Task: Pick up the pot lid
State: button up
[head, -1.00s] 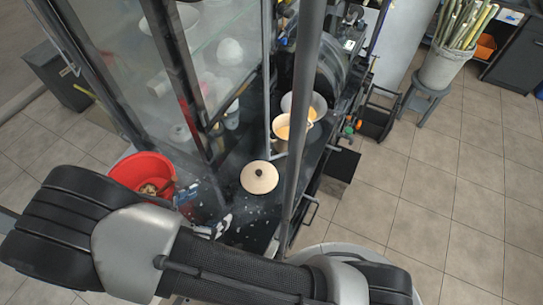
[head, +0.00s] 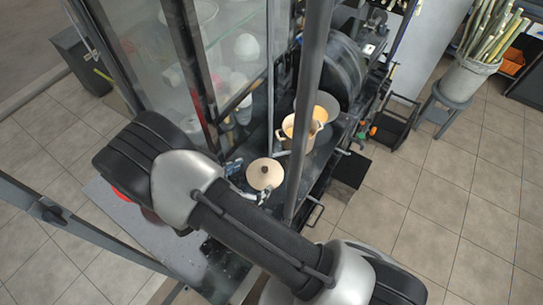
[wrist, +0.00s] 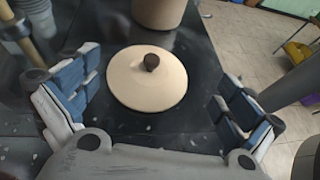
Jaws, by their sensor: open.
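The pot lid (wrist: 146,83) is round and cream with a dark brown knob on top. It lies flat on the dark counter (wrist: 203,70). In the head view the lid (head: 265,174) lies behind my arm, near the glass cabinet. My gripper (wrist: 155,112) is open, with one blue-grey finger on each side of the lid in the wrist view. Nothing is between the fingers' pads that they touch. In the head view my gripper is mostly hidden by my arm; a finger shows left of the lid.
A cream pot (head: 289,136) stands on the counter just beyond the lid, with a bowl (head: 325,106) behind it. A grey upright post (head: 305,110) stands right of the lid. The glass cabinet (head: 243,60) rises at left. A bucket of canes (head: 466,80) stands far right.

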aim_at(265, 178)
jog(key=x, duration=0.5)
jog(key=shift+d+f, duration=0.15)
jog(key=shift+f, duration=0.05)
jog(key=shift+c, duration=0.6)
jog(key=c, duration=1.2)
jog(key=shift+s+f, duration=0.15)
grip_shut()
